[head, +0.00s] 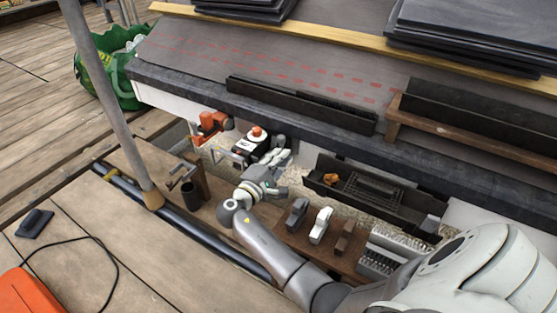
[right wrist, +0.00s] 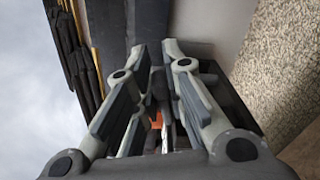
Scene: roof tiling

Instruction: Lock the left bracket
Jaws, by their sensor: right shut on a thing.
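My right gripper (head: 277,158) reaches in from the lower right and is at the white face below the roof edge, by a black-and-white device (head: 247,146) with an orange-red knob (head: 257,132). In the right wrist view, the fingers (right wrist: 160,85) close around a narrow dark part (right wrist: 158,88); a bit of orange (right wrist: 157,121) shows behind it. The fingers hide most of the held part, so I cannot tell its full shape. I cannot tell for sure which piece is the left bracket. My left gripper is not in view.
An orange tool (head: 210,124) sits left of the device. A black tray (head: 375,196) is to the right. Several small blocks (head: 320,225) stand on a wooden shelf below. A grey scaffold pole (head: 112,95) rises at the left. The roof edge (head: 190,88) overhangs the gripper.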

